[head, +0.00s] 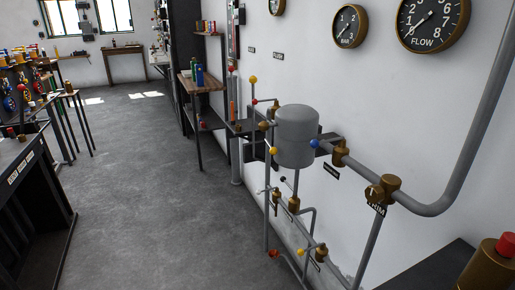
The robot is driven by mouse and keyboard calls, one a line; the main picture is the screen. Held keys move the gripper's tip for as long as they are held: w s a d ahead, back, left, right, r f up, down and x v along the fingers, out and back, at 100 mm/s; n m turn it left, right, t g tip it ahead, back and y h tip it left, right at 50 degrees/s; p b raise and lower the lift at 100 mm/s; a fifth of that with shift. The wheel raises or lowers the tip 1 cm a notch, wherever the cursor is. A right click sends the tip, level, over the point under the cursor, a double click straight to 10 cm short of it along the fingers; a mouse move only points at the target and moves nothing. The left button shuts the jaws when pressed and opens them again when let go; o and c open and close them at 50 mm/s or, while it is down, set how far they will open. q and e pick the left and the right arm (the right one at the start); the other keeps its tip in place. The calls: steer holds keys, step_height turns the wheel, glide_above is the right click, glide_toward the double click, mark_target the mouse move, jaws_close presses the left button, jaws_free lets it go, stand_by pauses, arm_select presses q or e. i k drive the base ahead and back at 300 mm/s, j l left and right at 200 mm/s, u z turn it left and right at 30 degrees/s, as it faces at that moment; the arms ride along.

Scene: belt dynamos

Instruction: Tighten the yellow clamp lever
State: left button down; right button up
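Several small levers with coloured ball ends show around the grey wall-mounted tank (297,136) and its pipes in the head view. One yellow ball (253,79) is at the upper left of the tank. A second yellow ball (273,150) is at the tank's left side, and a third yellow ball (301,252) is low on the pipes. I cannot tell which of them is the clamp lever or how tight it is. Neither of my grippers is in view.
A large grey pipe (470,180) with brass fittings (390,187) runs along the wall at right. Gauges (348,27) hang above. A red-topped brass part (500,262) is at the lower right. A dark workbench (25,195) stands at left. The grey floor (150,190) between is clear.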

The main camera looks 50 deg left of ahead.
mark_target(273, 150)
steer(key=u, duration=1.35)
